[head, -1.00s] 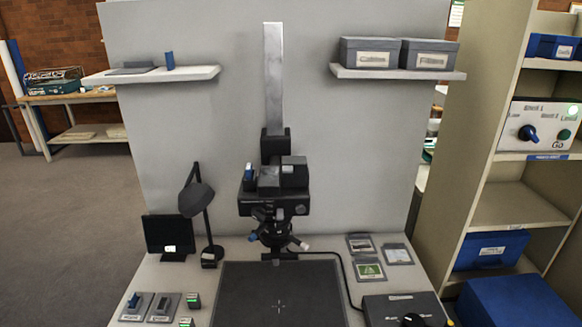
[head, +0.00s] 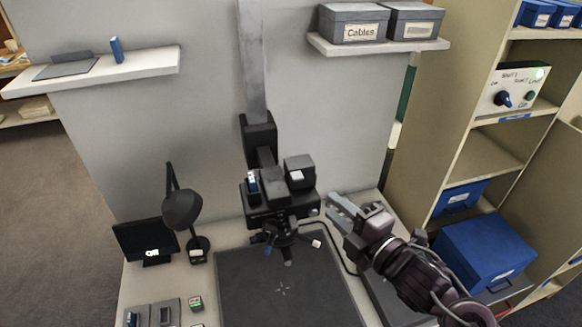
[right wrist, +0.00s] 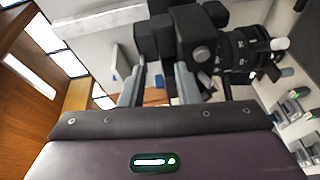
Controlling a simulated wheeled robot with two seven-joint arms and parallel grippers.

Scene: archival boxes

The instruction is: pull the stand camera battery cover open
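The black stand camera (head: 270,203) hangs on a tall grey column above a dark baseboard (head: 285,285). A dark box with a small white label (head: 299,172) sits on its top right. I cannot single out the battery cover in either view. My right gripper (head: 338,209) is just right of the camera, its pale fingers pointing toward the camera's right side. In the right wrist view the two fingers (right wrist: 158,88) are apart, with the black camera body (right wrist: 200,38) beyond them and the lens to the right. No grip shows. My left gripper is out of view.
A black desk lamp (head: 182,208) and a small monitor (head: 146,240) stand left of the camera. A wall shelf with grey boxes (head: 352,22) hangs above right. A shelving unit with blue boxes (head: 487,250) stands at the right. The baseboard is clear.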

